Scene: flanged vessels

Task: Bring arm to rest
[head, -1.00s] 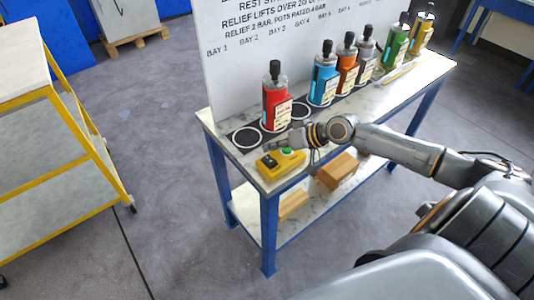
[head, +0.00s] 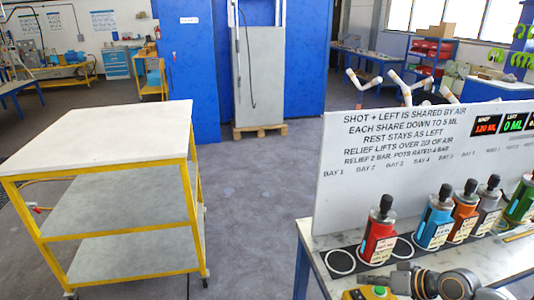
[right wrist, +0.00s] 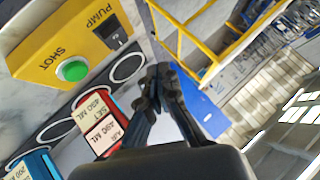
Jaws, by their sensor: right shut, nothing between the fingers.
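My right gripper (head: 372,279) is at the bottom of the head view, above the near edge of the bench. It is shut and empty; its closed black fingers also show in the right wrist view (right wrist: 158,78). The yellow pump box (head: 355,295) with its green button sits just below it in the head view, partly cut off. In the right wrist view the pump box (right wrist: 45,45) lies left of the fingers, apart from them. A red vessel (head: 378,240) stands just behind the gripper. My left gripper is not in view.
Blue (head: 433,222), orange (head: 464,215) and more vessels stand along the bench, before a white sign board (head: 390,150). An empty ring (head: 340,262) lies left of the red vessel. A yellow-framed cart (head: 105,135) stands left, with clear floor between.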

